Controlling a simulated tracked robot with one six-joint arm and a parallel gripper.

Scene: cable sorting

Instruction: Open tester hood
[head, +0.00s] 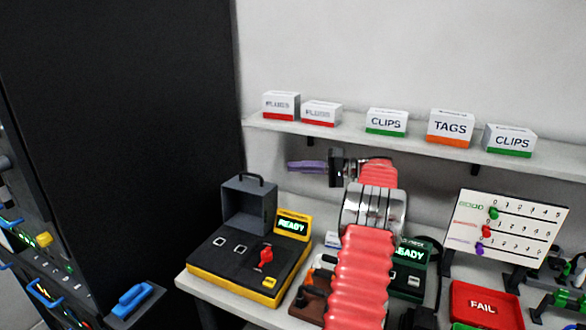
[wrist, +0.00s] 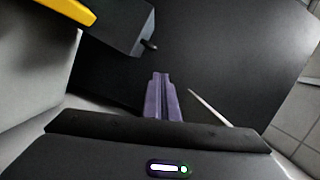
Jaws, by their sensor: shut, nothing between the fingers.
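The tester (head: 248,255) is a black-topped yellow box on the bench, with a lit READY display and a red knob. Its dark grey hood (head: 247,207) stands boxlike at the back left, with a bar handle (head: 243,178) on top. I cannot tell whether the hood is hinged up or down; the sockets in front of it are uncovered. My gripper (head: 290,167) has purple fingers, shut and empty, up and to the right of the handle, apart from it. In the wrist view the fingers (wrist: 160,76) point past the hood (wrist: 118,28), which is at upper left.
A shelf (head: 420,143) with labelled boxes runs along the wall above my arm. A dark cabinet (head: 120,130) stands to the left. A second READY unit (head: 412,268) is partly behind my arm. A red FAIL tray (head: 482,305) and a slider board (head: 510,228) are at right.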

